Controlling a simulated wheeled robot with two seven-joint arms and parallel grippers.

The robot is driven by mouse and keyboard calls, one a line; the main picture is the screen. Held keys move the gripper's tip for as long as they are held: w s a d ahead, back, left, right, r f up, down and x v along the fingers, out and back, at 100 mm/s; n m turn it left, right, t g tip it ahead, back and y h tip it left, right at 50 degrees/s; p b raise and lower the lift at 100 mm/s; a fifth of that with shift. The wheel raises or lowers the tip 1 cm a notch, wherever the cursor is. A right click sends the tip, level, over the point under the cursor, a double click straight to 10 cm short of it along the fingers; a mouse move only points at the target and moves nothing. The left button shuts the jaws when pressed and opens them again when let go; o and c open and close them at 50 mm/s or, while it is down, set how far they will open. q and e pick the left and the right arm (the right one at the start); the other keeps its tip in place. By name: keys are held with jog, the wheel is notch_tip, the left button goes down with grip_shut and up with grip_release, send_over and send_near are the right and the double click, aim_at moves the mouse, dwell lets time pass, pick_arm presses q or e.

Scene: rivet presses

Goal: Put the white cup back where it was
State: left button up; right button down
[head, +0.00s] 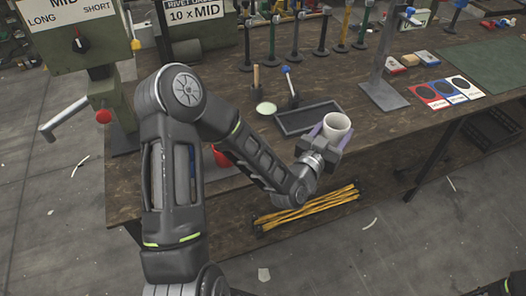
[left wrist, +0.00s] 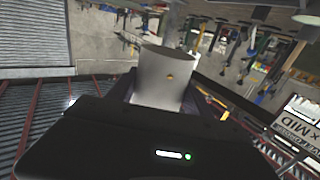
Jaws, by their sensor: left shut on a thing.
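The white cup (head: 336,128) is upright between the fingers of my left gripper (head: 331,138), which is shut on it. In the head view it is in front of the dark tray's right end, near the workbench's front edge. Whether the cup touches the bench is hard to tell. My right gripper is not in view.
On the workbench (head: 232,182) lie a shallow dark tray (head: 308,118), a pale green round dish (head: 266,108) and a blue-tipped lever (head: 290,85). A metal stand (head: 384,92) rises to the right. Cards (head: 446,94) lie beyond it. A red object (head: 221,156) is partly behind my left arm.

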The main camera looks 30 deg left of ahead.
pick_arm(q)
jog(key=shift+f, duration=0.15)
jog(key=s+a+f+n+g+y+b, duration=0.1)
jog(key=a+y+b, duration=0.4)
jog(key=a+b, duration=0.6)
jog(key=s+a+f+n+g+y+b, duration=0.2)
jog(key=s+a+f+n+y+b, duration=0.1)
jog(key=a+b, duration=0.9)
jog(key=f+n+y+b, duration=0.1)
jog(key=n+b, duration=0.1)
jog(key=b, duration=0.1)
jog(key=shift+n+y, duration=0.3)
jog(key=shift+y, duration=0.1)
jog(key=shift+a, duration=0.1)
notch_tip(320, 180, down, 6)
jog(key=shift+f+b, duration=0.1)
jog(key=shift+b, duration=0.75)
